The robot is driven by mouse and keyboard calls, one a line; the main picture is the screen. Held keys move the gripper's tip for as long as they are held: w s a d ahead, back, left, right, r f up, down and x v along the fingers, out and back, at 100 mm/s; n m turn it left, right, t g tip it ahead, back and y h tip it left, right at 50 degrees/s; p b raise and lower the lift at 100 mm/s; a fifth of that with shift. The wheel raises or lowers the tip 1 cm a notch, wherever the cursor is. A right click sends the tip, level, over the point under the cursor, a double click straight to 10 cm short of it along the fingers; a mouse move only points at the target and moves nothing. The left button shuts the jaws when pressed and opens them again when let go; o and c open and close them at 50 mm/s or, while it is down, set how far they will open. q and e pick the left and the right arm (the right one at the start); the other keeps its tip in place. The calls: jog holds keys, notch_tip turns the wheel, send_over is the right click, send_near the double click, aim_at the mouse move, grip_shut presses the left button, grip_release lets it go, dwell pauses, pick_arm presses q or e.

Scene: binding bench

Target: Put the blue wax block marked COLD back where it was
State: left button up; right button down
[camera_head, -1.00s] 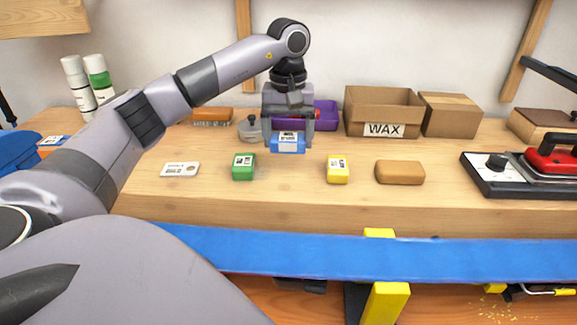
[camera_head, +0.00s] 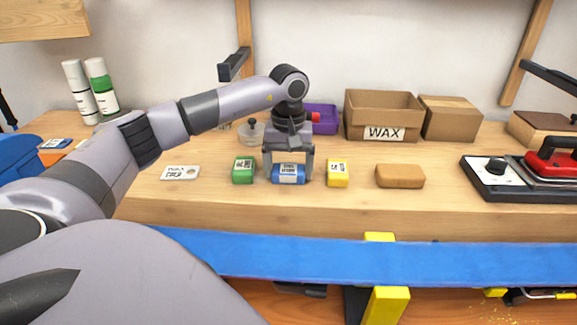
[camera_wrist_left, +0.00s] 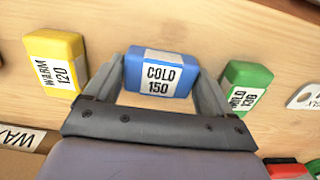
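The blue wax block (camera_head: 289,174), labelled COLD 150 in the left wrist view (camera_wrist_left: 160,75), is between the green block (camera_head: 244,170) and the yellow block (camera_head: 337,173). It is at or just above the bench top; I cannot tell whether it touches. My left gripper (camera_head: 288,168) comes down from above, with one finger against each side of the blue block. In the left wrist view the fingers (camera_wrist_left: 162,78) flank the block closely. The yellow block reads WARM 120 in that view (camera_wrist_left: 55,65); the green one's label is partly covered by a finger. My right gripper is not in view.
A white tag (camera_head: 180,172) lies left of the green block and a brown block (camera_head: 400,176) right of the yellow one. A WAX carton (camera_head: 384,115), a purple bin (camera_head: 322,117) and a small round pot (camera_head: 251,132) stand behind. A red iron (camera_head: 552,155) is at right.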

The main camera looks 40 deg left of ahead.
aim_at(289, 169)
pick_arm(q)
jog(key=shift+o, duration=0.8)
notch_tip(289, 169, up, 12)
jog(key=shift+r, duration=0.2)
